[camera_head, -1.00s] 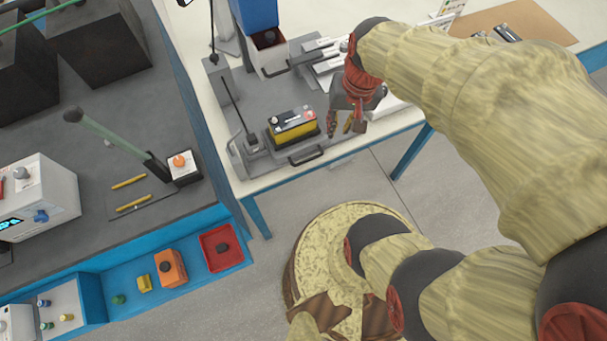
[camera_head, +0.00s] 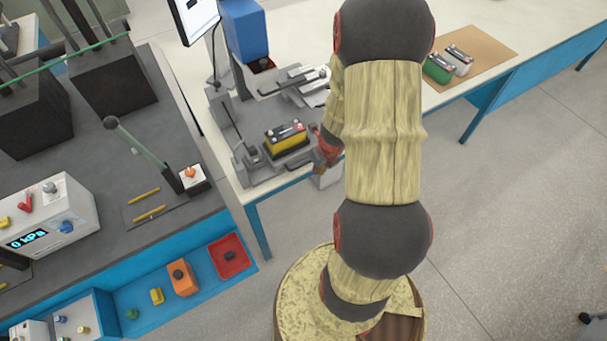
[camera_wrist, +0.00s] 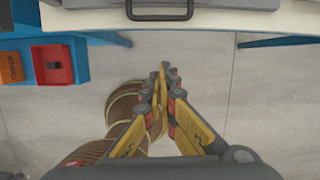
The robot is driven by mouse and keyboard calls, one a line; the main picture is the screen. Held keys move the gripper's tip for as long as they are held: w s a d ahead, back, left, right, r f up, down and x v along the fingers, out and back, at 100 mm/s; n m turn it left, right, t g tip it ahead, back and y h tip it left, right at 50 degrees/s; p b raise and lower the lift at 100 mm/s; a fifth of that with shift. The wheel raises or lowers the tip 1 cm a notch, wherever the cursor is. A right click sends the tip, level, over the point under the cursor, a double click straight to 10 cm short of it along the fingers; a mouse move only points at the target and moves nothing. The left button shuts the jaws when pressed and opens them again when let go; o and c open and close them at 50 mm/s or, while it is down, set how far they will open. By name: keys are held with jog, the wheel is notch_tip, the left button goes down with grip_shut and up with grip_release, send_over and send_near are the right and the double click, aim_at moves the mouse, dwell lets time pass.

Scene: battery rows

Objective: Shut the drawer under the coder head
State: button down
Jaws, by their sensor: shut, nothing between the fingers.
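The coder head (camera_head: 245,30) is a blue block on a stand at the back of the white bench. Below and in front of it is a grey base carrying a yellow and black battery (camera_head: 287,140). In the wrist view a grey front with a dark bar handle (camera_wrist: 160,16) shows at the top edge, over the bench edge; I take it for the drawer. How far it stands out I cannot tell. My gripper (camera_head: 319,168) is right of the battery at the bench's front edge. In the wrist view my gripper (camera_wrist: 167,78) is shut and empty, apart from the handle.
A dark-topped bench with a gauge box (camera_head: 48,215) and a lever (camera_head: 145,155) stands at left. A red bin (camera_head: 229,256) is on its blue front shelf. Batteries (camera_head: 440,67) lie on a brown mat at right. Floor in front is clear.

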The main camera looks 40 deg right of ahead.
jog(key=shift+w+d+f+b, duration=0.2)
jog(key=shift+w+f+b, duration=0.45)
jog(key=shift+w+f, duration=0.6)
jog(key=shift+w+d+f+b, duration=0.2)
jog(key=shift+w+f+b, duration=0.5)
jog(key=shift+f, duration=1)
jog(key=shift+w+d+f+b, duration=0.2)
jog(key=shift+w+f+b, duration=0.35)
jog(key=shift+w+f, duration=0.75)
jog(key=shift+s+f, duration=0.1)
jog(key=shift+s, duration=0.05)
